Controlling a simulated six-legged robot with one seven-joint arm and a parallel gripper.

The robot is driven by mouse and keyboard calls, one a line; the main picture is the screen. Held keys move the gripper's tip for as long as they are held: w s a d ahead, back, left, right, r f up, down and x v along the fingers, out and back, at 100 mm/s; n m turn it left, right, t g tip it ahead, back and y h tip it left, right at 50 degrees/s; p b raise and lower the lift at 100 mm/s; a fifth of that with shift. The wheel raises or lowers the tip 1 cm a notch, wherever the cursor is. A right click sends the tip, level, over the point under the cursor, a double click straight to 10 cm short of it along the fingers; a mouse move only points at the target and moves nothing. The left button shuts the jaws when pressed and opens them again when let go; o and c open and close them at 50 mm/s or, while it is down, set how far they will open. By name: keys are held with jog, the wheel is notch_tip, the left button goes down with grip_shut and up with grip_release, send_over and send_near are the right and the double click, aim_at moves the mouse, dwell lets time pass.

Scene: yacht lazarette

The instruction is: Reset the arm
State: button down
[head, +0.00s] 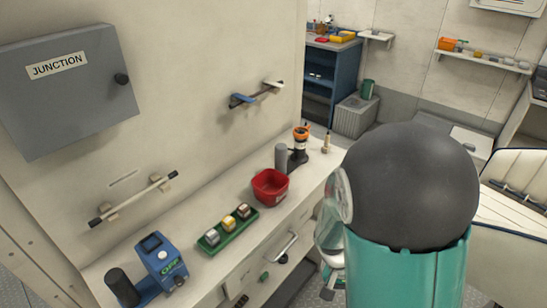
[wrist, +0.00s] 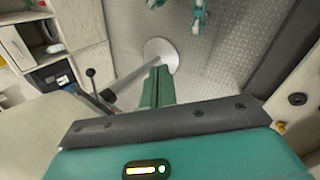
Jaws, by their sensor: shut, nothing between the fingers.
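My arm (head: 405,250) fills the lower right of the head view, with a large dark rounded joint above a teal link. It stands in front of the right end of the counter and hides part of the floor behind. The wrist view looks down over my own teal body (wrist: 190,155), which has a dark edge and a small lit indicator. Small teal parts at the top of that view are too cut off to identify.
The counter (head: 225,250) holds a blue device (head: 163,262), a green tray (head: 228,232) with several small items, a red bin (head: 270,186) and a dark stand with an orange top (head: 300,143). A grey junction box (head: 70,100) and handrails line the wall. Metal floor (wrist: 220,60) shows beyond my body.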

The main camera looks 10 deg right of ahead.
jog(key=a+r+n+t+y, duration=0.2)
jog(key=a+r+t, duration=0.2)
jog(key=r, duration=0.9)
jog(key=s+a+r+n+t+y, duration=0.1)
jog(key=a+r+n+t+y, duration=0.1)
jog(key=r, duration=1.1)
jog(key=a+n+t, duration=0.1)
jog(key=a+t, duration=0.1)
jog(key=t, duration=0.1)
jog(key=shift+s+a+r+n, duration=0.2)
jog(key=shift+a+n, duration=0.1)
